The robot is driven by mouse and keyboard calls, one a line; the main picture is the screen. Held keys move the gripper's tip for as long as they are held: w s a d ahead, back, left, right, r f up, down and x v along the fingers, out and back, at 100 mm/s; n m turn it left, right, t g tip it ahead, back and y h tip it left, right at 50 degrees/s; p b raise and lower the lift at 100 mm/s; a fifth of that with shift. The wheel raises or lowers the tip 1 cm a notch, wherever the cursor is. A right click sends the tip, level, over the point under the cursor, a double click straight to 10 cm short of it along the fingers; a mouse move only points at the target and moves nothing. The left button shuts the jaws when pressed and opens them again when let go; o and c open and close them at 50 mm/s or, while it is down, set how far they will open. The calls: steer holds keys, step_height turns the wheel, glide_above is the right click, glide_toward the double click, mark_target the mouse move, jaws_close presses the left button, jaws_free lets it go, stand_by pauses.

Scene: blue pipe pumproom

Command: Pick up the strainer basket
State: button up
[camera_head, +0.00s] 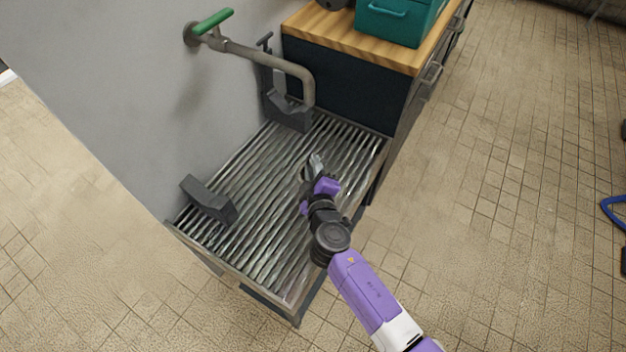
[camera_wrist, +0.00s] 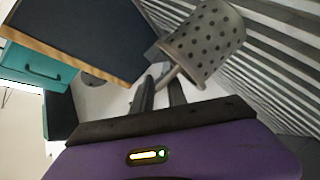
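The strainer basket (camera_wrist: 205,42) is a grey perforated cup with a thin stem or handle. In the wrist view it lies tilted just beyond and to the right of my fingertips. Its handle runs down toward the gap between the two dark fingers of my gripper (camera_wrist: 162,86). The fingers stand a small gap apart, and I cannot tell whether they press on the handle. In the head view my gripper (camera_head: 315,164) is over the right part of the grating; the basket is mostly hidden there or too small to make out.
The slatted metal grating (camera_head: 255,200) has a dark block (camera_head: 209,199) at its left edge and another (camera_head: 288,113) at the back. A pipe with a green handle (camera_head: 213,21) juts from the wall. A wood-topped cabinet (camera_head: 345,80) carries a teal box (camera_head: 398,22).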

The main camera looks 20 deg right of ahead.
jaws_close()
stand_by(1.4)
